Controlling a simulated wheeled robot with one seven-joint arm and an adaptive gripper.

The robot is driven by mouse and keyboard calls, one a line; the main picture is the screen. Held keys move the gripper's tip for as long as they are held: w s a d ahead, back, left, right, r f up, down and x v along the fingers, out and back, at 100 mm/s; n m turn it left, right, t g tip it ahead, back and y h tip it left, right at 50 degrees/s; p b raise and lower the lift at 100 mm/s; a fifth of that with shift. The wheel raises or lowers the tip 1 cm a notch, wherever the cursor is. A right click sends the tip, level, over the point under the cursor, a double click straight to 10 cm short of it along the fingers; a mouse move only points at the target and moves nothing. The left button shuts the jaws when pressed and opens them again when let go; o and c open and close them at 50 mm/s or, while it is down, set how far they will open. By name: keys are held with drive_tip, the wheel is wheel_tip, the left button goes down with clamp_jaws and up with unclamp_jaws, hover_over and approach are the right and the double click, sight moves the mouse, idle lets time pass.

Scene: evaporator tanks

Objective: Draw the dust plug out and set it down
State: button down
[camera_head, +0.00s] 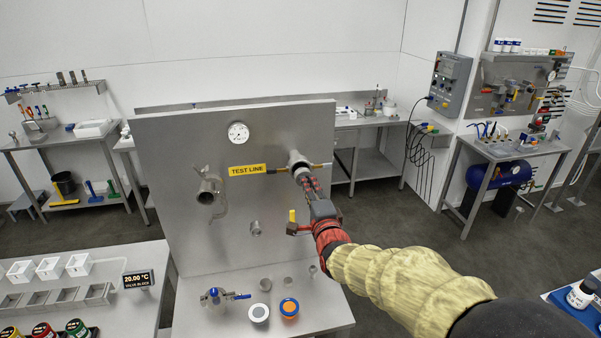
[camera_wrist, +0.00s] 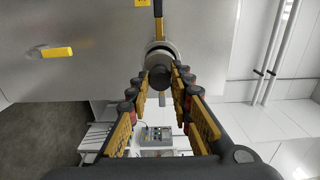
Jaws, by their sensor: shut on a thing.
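The dust plug (camera_wrist: 159,76) is a dark round piece between my fingertips in the wrist view. It sits at the mouth of a grey round port (camera_wrist: 159,54); how deep it is seated I cannot tell. In the head view the port (camera_head: 296,158) stands out from the upper right of the steel panel (camera_head: 215,142), right of the yellow TEST LINE label (camera_head: 248,170). My gripper (camera_wrist: 159,82) is shut on the plug; in the head view my gripper (camera_head: 305,176) reaches the port and hides the plug.
A yellow-handled valve (camera_wrist: 57,52) is beside the port. A round gauge (camera_head: 238,133) and a pipe fitting (camera_head: 209,188) are on the panel. The bench ledge (camera_head: 235,322) below holds a blue-handled valve (camera_head: 222,297), a white-topped cap (camera_head: 259,312), an orange-and-blue cap (camera_head: 289,307) and small grey cylinders.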

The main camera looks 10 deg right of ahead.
drive_tip(key=s+b, duration=0.2)
drive_tip(key=s, duration=0.2)
drive_tip(key=shift+s+r, duration=0.1)
drive_tip(key=shift+s, duration=0.3)
